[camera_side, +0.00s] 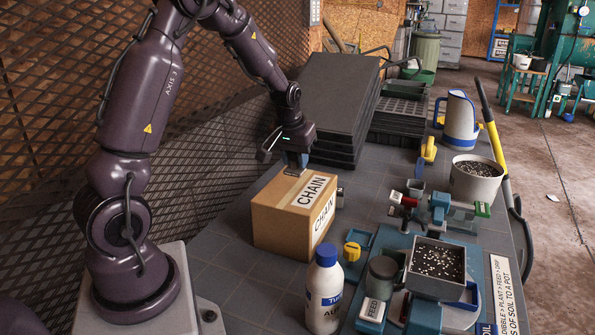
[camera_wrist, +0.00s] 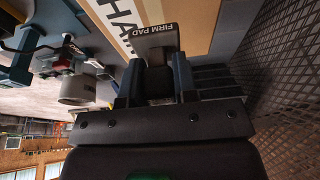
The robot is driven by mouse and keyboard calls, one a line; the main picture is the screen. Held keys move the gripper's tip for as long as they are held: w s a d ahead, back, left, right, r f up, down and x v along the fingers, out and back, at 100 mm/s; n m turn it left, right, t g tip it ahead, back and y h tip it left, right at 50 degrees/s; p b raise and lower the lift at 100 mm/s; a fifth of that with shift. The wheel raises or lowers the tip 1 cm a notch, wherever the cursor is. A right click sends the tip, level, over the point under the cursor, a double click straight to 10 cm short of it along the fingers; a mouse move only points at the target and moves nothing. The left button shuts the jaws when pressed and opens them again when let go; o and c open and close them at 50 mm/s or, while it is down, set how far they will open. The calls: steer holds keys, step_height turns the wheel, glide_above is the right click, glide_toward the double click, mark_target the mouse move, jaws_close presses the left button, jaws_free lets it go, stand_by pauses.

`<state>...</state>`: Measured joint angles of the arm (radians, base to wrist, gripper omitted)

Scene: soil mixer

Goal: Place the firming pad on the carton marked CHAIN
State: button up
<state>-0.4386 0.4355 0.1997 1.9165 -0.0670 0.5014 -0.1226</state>
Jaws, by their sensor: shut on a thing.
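The cardboard carton marked CHAIN (camera_side: 280,222) stands upright on the grey bench, with white labels on its top and one side. My gripper (camera_side: 297,166) is above the back part of the carton's top, pointing down. In the wrist view my gripper (camera_wrist: 158,75) is shut on the firming pad (camera_wrist: 154,37), a grey plate labelled FIRM PAD. The pad lies over the top of the carton (camera_wrist: 195,12) in that view. In the side view the pad (camera_side: 292,171) is small, at or just above the carton top; I cannot tell if it touches.
Stacked black trays (camera_side: 335,100) stand close behind the carton. A white bottle with a blue cap (camera_side: 323,290) is in front of it. A blue fixture with a soil-filled tray (camera_side: 437,262) and a pot of soil (camera_side: 475,178) stand to the right.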

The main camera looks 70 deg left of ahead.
mark_target(297, 171)
steer(key=shift+w+a+f, duration=0.25)
steer(key=shift+w+f, duration=0.05)
steer(key=shift+f, duration=1.7)
steer(key=shift+f, duration=0.15)
steer(key=o, duration=0.9)
steer(key=shift+o, duration=0.2)
steer(key=v, duration=1.2)
steer(key=s+d+r+m+t+h, duration=0.1)
steer(key=s+d+r+m, duration=0.1)
steer(key=d+r, duration=0.35)
steer(key=s+d+r+m+t, duration=0.1)
steer(key=s+d+r+m, duration=0.15)
steer(key=d, duration=0.65)
steer(key=s+d+m+t+h, duration=0.1)
steer(key=s+d+m, duration=0.3)
steer(key=s+d, duration=0.4)
steer(key=shift+s+d, duration=0.4)
steer(key=shift+s, duration=0.15)
